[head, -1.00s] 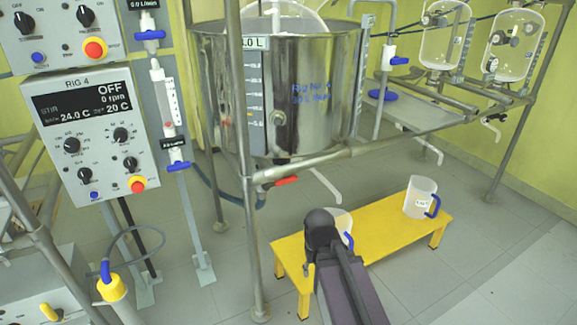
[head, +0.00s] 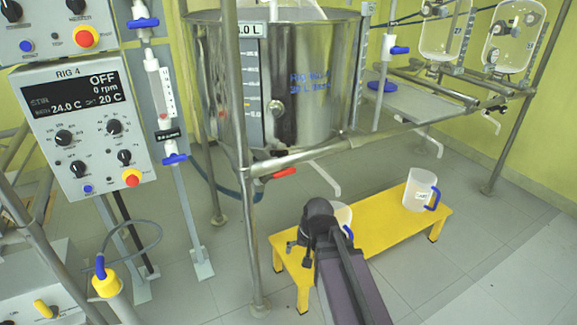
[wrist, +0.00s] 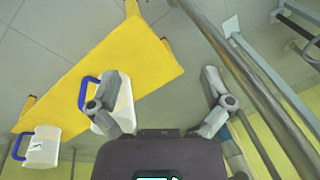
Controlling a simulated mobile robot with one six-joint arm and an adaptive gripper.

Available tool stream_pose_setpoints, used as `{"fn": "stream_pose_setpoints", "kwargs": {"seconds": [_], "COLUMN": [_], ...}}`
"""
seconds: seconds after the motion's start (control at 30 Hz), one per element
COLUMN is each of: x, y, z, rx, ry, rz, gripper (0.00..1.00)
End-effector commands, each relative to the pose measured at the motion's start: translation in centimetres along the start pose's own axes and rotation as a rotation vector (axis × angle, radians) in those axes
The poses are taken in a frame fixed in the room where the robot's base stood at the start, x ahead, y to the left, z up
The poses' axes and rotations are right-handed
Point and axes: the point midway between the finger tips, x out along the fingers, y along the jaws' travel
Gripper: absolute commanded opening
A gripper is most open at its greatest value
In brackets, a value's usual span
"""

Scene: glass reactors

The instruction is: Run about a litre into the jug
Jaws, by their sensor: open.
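Two whitish jugs with blue handles stand upright on a low yellow bench. The right-hand jug (head: 421,189) is in clear view and also shows in the wrist view (wrist: 40,147). The nearer jug (head: 342,213) is partly hidden by my arm; in the wrist view it shows behind my left finger (wrist: 124,104). My gripper (wrist: 162,85) is open, with no object between its fingers; I cannot tell whether the left finger touches the jug. In the head view my gripper (head: 300,247) is small beside my wrist. A red-handled valve (head: 284,173) and pale spout (head: 325,180) sit below the steel vessel (head: 310,95).
The yellow bench (head: 385,232) stands on grey tiles. Frame posts (head: 241,200) and a horizontal rail (head: 330,147) pass close to the vessel and bench. The control panel (head: 85,125) reads OFF and 0 rpm. Floor is clear right of the bench.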

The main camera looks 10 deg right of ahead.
Motion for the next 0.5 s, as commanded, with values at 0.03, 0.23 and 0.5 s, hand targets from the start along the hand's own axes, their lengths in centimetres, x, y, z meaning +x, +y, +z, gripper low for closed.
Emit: {"fn": "stream_pose_setpoints", "kwargs": {"seconds": [0.03,0.23,0.5], "x": [1.1,2.4,1.5], "y": [-0.7,-4.0,-6.5], "z": [-1.3,-6.5,-14.5], "rx": [0.067,0.427,0.996], "ry": [0.025,0.107,0.09], "rz": [-0.056,-0.352,-0.813], "gripper": [1.0,1.0,1.0]}}
